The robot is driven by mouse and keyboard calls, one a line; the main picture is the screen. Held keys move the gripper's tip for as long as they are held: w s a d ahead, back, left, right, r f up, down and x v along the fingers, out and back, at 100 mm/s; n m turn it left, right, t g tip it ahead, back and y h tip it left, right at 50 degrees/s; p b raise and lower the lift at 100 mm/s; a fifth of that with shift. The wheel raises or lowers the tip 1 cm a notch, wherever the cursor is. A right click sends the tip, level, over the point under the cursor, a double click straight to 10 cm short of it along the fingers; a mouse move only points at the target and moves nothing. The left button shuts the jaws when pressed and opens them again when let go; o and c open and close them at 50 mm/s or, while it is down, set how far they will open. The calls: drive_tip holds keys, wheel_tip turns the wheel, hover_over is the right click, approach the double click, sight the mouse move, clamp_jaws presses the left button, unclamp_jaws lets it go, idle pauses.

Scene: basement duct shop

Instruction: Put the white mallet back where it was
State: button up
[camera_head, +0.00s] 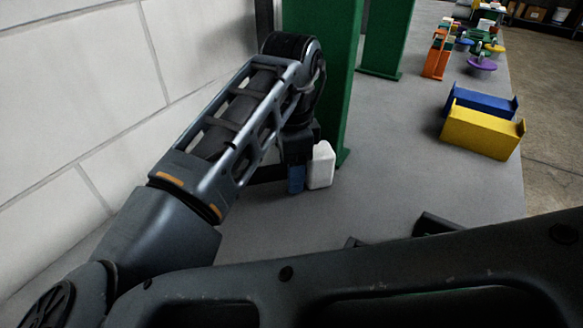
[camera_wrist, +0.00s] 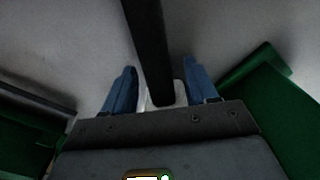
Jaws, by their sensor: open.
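The white mallet's head (camera_head: 321,166) is at the foot of a green upright panel on the grey table in the head view, right beside the blue fingers of my gripper (camera_head: 300,180). In the wrist view, the white head (camera_wrist: 180,94) shows partly between the two blue fingers of my gripper (camera_wrist: 160,72), with the dark handle (camera_wrist: 150,45) running up the picture. My gripper is open around the mallet; the fingers look apart from it. My gripper's body hides the lower part of the head in the wrist view.
Green panels (camera_head: 322,65) rise close beside my gripper; green parts also flank it in the wrist view (camera_wrist: 262,90). A white block wall (camera_head: 90,90) stands left. Yellow (camera_head: 482,130) and blue (camera_head: 482,101) holders stand right. The table (camera_head: 390,150) between is clear.

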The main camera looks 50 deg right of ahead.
wheel_tip(320, 180, up, 12)
idle(0.4)
drive_tip(key=shift+p, duration=0.3)
